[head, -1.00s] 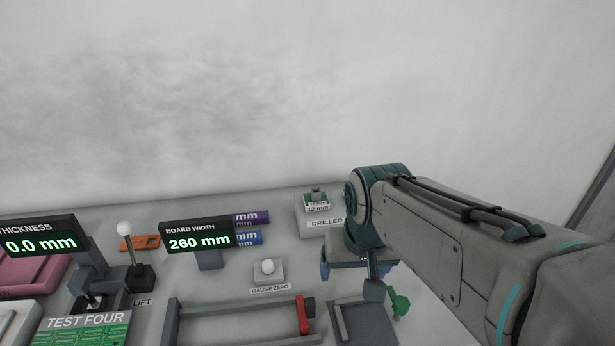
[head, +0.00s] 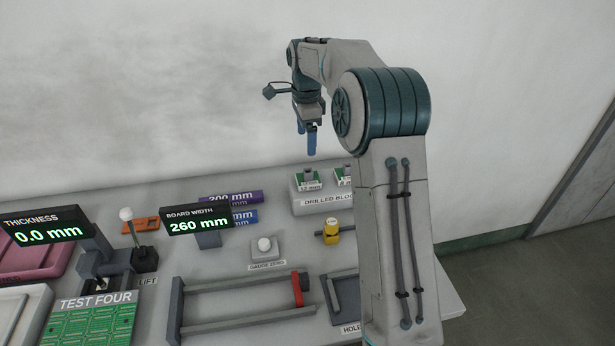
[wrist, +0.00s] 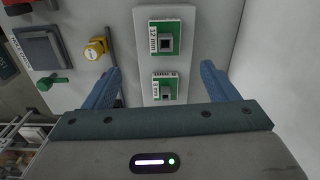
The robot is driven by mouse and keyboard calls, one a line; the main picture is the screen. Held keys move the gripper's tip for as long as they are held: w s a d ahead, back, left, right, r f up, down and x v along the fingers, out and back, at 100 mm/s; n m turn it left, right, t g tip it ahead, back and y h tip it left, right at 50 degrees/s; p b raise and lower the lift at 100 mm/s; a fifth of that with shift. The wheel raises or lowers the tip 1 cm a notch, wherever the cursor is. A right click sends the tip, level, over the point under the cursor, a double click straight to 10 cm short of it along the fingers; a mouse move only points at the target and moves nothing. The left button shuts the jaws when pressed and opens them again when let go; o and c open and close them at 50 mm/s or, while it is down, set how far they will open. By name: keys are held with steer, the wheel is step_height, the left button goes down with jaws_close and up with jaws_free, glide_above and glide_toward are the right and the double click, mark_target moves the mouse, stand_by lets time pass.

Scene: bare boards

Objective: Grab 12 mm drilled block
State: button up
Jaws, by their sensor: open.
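The 12 mm drilled block (head: 308,178) is a small green and white piece with a dark raised middle, at the left end of a pale stand (head: 304,208) marked "DRILLED BLO…". In the wrist view the block (wrist: 165,38) is the upper of two. A second drilled block (head: 344,175) sits to its right, partly hidden by my arm; the wrist view shows it lower (wrist: 165,88). My gripper (head: 307,142) is open and empty above the stand, fingers pointing down. In the wrist view its blue fingers (wrist: 161,69) are spread on either side of the stand.
A wall rises behind. A tray (head: 345,297) and red-ended frame (head: 298,289) are nearer.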

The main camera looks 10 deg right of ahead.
mark_target(308, 174)
steer(key=shift+m, duration=0.4)
steer(key=f, duration=0.6)
steer(key=w+f+p, duration=0.1)
steer(key=f, duration=0.2)
steer(key=shift+d+f+p, duration=0.2)
steer(key=shift+f+p, duration=0.3)
steer(key=shift+f, duration=0.85)
steer(key=shift+d+f+p, duration=0.15)
steer(key=shift+f+p, duration=0.3)
steer(key=shift+f, duration=0.9)
steer(key=shift+c, duration=0.3)
steer(key=c, duration=1)
